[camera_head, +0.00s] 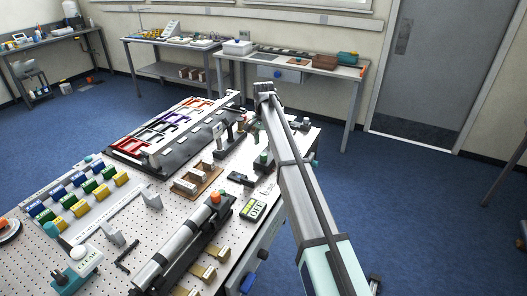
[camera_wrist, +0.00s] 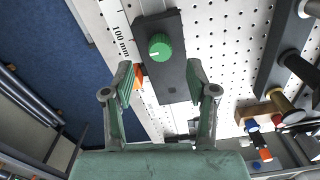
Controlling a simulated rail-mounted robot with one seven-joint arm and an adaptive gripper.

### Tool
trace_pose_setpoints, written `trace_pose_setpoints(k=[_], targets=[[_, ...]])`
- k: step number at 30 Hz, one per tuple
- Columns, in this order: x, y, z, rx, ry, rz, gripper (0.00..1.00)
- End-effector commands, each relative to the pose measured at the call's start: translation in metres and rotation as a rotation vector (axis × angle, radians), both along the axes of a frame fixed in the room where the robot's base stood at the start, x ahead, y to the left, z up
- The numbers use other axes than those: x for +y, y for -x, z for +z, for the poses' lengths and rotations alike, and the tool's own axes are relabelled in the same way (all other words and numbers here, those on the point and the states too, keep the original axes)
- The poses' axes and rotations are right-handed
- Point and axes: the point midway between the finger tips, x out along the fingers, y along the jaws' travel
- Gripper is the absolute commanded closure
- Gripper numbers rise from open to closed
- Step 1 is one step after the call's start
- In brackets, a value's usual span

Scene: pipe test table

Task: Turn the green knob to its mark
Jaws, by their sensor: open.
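The green knob (camera_wrist: 161,46) sits on a dark rectangular box (camera_wrist: 168,75) in the upper middle of the wrist view. A short white line on the knob points left in that view. A small pale spot shows on the box below the knob; I cannot tell whether it is the mark. My gripper (camera_wrist: 160,82) is open and empty, its fingers spread to either side of the box's lower part in the picture. The knob lies beyond the fingertips, apart from them. In the head view I cannot make out the fingertips or be sure of the knob.
A white strip marked 100 mm (camera_wrist: 121,40) runs beside the box near the table edge. An orange part (camera_wrist: 139,75) is by the left finger. Dark fixtures with spools (camera_wrist: 286,105) stand at right. The perforated table (camera_head: 135,225) is crowded in the head view.

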Motion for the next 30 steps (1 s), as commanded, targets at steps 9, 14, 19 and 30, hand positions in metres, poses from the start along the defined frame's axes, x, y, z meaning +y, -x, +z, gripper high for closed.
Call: trace_pose_setpoints(k=[9, 14, 19, 30], targets=[[0.000, 0.000, -0.046, 0.000, 0.000, 0.000, 0.42], [0.000, 0.000, -0.056, 0.000, 0.000, 0.000, 0.42], [0.000, 0.000, -0.058, -0.001, 0.000, 0.000, 0.42], [0.000, 0.000, -0.058, 0.000, 0.000, 0.000, 1.00]])
